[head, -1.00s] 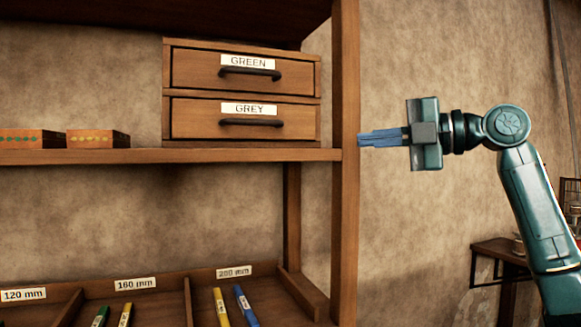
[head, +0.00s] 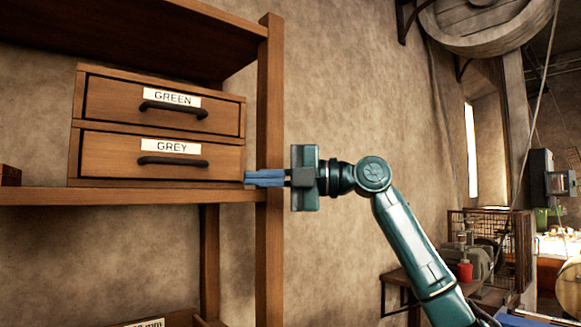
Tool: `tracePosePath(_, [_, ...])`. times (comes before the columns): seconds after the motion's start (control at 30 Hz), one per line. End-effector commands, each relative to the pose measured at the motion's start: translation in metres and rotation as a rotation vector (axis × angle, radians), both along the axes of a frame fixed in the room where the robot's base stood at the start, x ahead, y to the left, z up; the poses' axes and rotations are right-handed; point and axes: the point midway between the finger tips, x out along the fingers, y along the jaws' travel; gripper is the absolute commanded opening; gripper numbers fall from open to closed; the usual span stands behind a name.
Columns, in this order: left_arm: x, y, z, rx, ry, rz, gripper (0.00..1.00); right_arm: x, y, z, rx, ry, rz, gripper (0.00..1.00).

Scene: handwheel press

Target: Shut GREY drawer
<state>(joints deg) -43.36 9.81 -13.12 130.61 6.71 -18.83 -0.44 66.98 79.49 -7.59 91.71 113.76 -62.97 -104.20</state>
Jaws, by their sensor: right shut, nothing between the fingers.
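The GREY drawer (head: 110,155) is the lower of two wooden drawers in a small cabinet on the shelf, with a white label and a dark bar handle (head: 173,161). Its front looks about flush with the cabinet frame. The GREEN drawer (head: 120,100) sits directly above it and looks flush too. My right gripper (head: 250,178) is shut and empty, its blue fingers pointing left. In the picture they overlap the shelf's right post near the cabinet's lower right corner; I cannot tell whether they touch it. My left gripper is not in view.
The wooden shelf post (head: 269,235) stands between my right arm and most of the shelf board (head: 130,195). A bare wall lies behind. At right are a small wall shelf, a wire cage (head: 490,235) and a large wooden wheel (head: 480,20) high up.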

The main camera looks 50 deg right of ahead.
Motion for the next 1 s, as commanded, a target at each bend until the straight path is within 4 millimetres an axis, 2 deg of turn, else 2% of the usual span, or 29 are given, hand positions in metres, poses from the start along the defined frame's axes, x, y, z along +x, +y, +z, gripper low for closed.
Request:
tracePosePath(0.1, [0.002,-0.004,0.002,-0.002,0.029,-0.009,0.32,0.019,-0.007,0.004,0.004,0.001,-0.002,0.00])
tracePosePath(0.2, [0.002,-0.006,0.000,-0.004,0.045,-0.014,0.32,0.028,-0.010,0.003,0.004,0.000,-0.002,0.00])
tracePosePath(0.67, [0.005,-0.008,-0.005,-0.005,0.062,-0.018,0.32,0.035,-0.011,0.000,0.003,-0.001,-0.003,0.00])
tracePosePath(0.8, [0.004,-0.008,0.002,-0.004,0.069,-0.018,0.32,0.047,-0.013,0.003,0.004,0.000,0.001,0.00])
tracePosePath(1.0, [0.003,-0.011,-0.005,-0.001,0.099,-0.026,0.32,0.062,-0.018,0.001,0.006,-0.004,-0.007,0.00])
